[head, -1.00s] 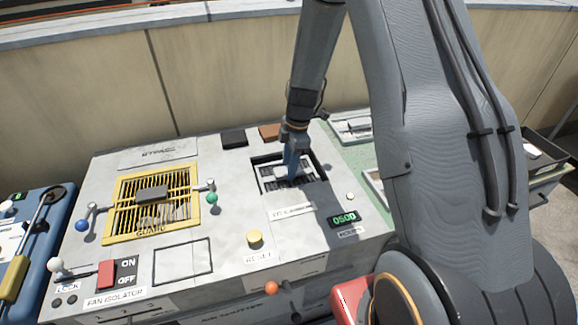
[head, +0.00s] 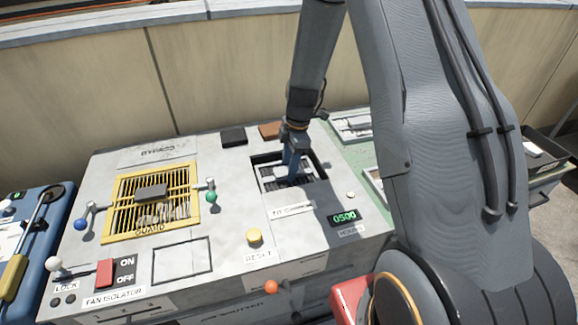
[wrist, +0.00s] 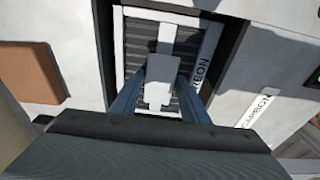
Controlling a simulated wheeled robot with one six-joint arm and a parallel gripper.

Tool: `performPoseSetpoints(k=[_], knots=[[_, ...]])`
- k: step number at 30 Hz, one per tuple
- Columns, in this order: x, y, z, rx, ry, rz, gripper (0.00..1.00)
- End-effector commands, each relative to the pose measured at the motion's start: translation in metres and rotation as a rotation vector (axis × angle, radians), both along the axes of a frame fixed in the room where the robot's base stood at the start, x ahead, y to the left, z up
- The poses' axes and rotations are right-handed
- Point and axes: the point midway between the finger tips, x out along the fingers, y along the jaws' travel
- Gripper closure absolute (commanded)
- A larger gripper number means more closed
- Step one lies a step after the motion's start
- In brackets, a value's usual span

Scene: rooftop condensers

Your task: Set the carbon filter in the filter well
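The carbon filter (wrist: 137,55) has a pale frame, dark pleats, a white central grip and a CARBON label along one side. It lies inside the dark-edged filter well (wrist: 229,62), with dark gaps showing along its sides. The well (head: 259,173) is at the right of the grey unit's top in the head view, marked by a FIT CARBON label. My gripper (wrist: 165,85) points down into the well, its two blue fingers closed on either side of the white grip. In the head view my gripper (head: 291,170) partly covers the filter. I cannot tell whether the filter rests on the bottom.
A yellow guard grille (head: 122,207) with handles is left of the well. A brown block (head: 270,130) and a black block (head: 233,136) lie behind it. A low wall runs behind.

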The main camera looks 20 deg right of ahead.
Motion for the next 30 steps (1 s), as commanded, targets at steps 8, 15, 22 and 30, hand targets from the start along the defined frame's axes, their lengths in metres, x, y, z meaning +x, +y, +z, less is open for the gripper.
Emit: performPoseSetpoints(k=[8,15,22,30], knots=[[0.0,0.0,0.0,0.0,0.0,0.0,0.43],[0.001,-0.002,0.011,0.0,-0.003,0.0,0.43],[0.001,-0.007,0.045,0.0,-0.003,0.0,0.43],[0.0,-0.012,0.074,0.0,0.0,0.0,0.43]])
